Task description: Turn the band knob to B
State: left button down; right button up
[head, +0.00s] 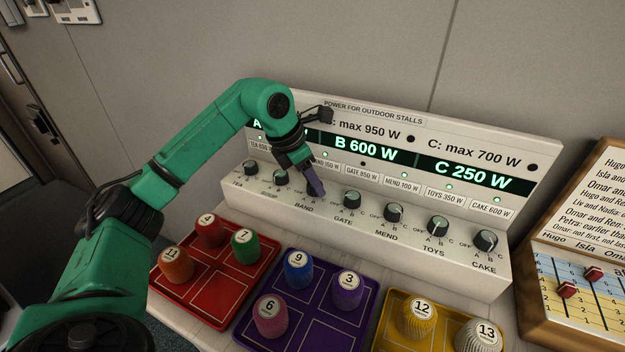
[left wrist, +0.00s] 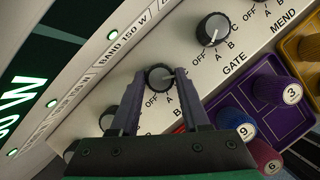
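The white power panel (head: 335,195) has a row of black knobs along its sloped front. My left gripper (head: 318,188) points down at the BAND knob, hiding it in the head view. In the left wrist view the BAND knob (left wrist: 158,77) sits between the tips of my left gripper's purple fingers (left wrist: 160,74). The fingers are close on both sides and appear to touch it. Its OFF and A labels show below it; the right finger covers part of its scale, and its pointer is hard to read. My right gripper is in neither view.
The GATE knob (head: 352,200) is right of the BAND knob; the SOUP knob (head: 281,177) is left of it. Red (head: 224,308), purple (head: 243,334) and yellow (head: 378,333) trays with numbered pegs stand in front. A wooden-framed board (head: 528,300) is at the right.

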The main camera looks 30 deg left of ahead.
pick_arm(q)
jog(key=shift+r+m+p, duration=0.1)
jog(key=shift+m+p, duration=0.2)
jog(key=shift+m, duration=0.1)
jog(key=m+g+h+p, duration=0.1)
jog(key=m+p, duration=0.1)
jog(key=m, duration=0.1)
jog(key=shift+w+a+r, duration=0.1)
jog(key=shift+w+m+g+h+p, duration=0.15)
jog(key=shift+m+g+p, duration=0.3)
jog(key=shift+m, duration=0.55)
jog(key=shift+s+m+g+h+p, duration=0.1)
jog(key=shift+m+g+h+p, duration=0.3)
jog(key=shift+m, duration=0.6)
jog(key=shift+y, duration=0.25)
jog(key=shift+c, duration=1.9)
grip_release()
jog(key=shift+a, duration=0.1)
